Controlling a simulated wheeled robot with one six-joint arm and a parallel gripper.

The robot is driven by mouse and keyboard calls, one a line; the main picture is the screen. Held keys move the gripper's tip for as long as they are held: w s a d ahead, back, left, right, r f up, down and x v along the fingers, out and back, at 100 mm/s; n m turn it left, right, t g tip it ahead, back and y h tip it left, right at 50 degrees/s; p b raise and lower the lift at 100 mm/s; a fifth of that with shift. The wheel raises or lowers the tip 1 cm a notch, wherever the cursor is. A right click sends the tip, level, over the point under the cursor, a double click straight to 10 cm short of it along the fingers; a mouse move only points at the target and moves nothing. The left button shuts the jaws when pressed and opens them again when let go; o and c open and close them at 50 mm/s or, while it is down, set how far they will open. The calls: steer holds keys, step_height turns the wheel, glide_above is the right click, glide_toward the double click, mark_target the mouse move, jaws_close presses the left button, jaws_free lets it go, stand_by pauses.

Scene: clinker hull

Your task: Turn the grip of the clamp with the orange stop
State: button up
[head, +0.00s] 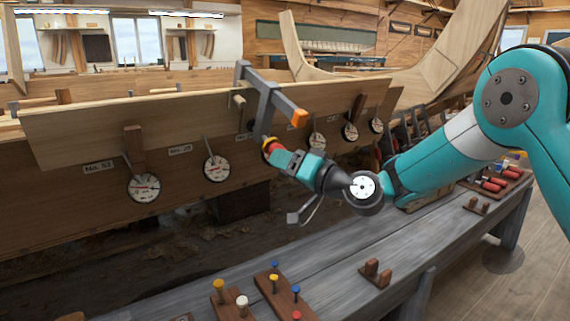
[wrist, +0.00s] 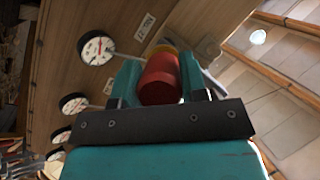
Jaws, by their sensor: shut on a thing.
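The grey clamp (head: 262,92) sits over the top edge of the pale plank, with an orange stop (head: 300,118) at the end of its short bar. Its red grip (head: 268,142) hangs at the lower end of the screw, with a yellow band beside it. My gripper (head: 273,151) is shut on the red grip from below right. In the wrist view the red grip (wrist: 160,82) lies between the two teal fingers, with yellow showing behind it. The clamp's frame is mostly hidden in the wrist view.
The long pale plank (head: 75,128) runs along the hull, with several round dials, such as one at the left (head: 143,187), below it. A grey bench (head: 330,262) in front bears wooden peg blocks (head: 375,272) and coloured pegs. Open floor (head: 530,240) lies at the right.

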steer(key=o, duration=0.9)
steer(key=shift+b+v, duration=3.65)
steer(key=shift+v, duration=5.05)
steer(key=shift+r, duration=0.1)
